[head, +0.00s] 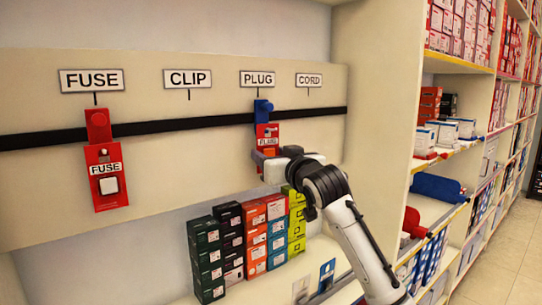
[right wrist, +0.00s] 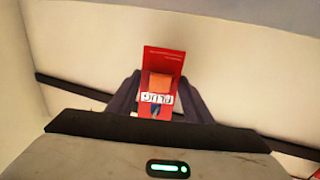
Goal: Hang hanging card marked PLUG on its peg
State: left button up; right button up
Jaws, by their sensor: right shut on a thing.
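The PLUG card (head: 267,131) is red with a white label, and a blue tab (head: 263,107) stands at its top. It is upright, with the tab just below the PLUG sign (head: 257,78). A short dark line runs between sign and tab; I cannot tell whether a peg passes through the tab. My right gripper (head: 268,160) is shut on the card's lower part and hides it. In the right wrist view the card (right wrist: 163,60) shows upside down, with an orange picture, between the fingers (right wrist: 160,100). My left gripper is not in view.
The FUSE card (head: 107,193) hangs by its red tab under the FUSE sign (head: 92,80). Nothing hangs under the CLIP (head: 188,78) and CORD (head: 309,80) signs. A black strip (head: 180,124) crosses the board. Stacked boxes (head: 228,240) stand below; shelving (head: 455,110) is at right.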

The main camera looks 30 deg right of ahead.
jog(key=o, duration=0.9)
jog(key=shift+c, duration=0.2)
jog(key=s+a+b, duration=0.1)
jog(key=s+a, duration=0.1)
jog(key=s, duration=0.8)
jog(key=shift+b, duration=0.3)
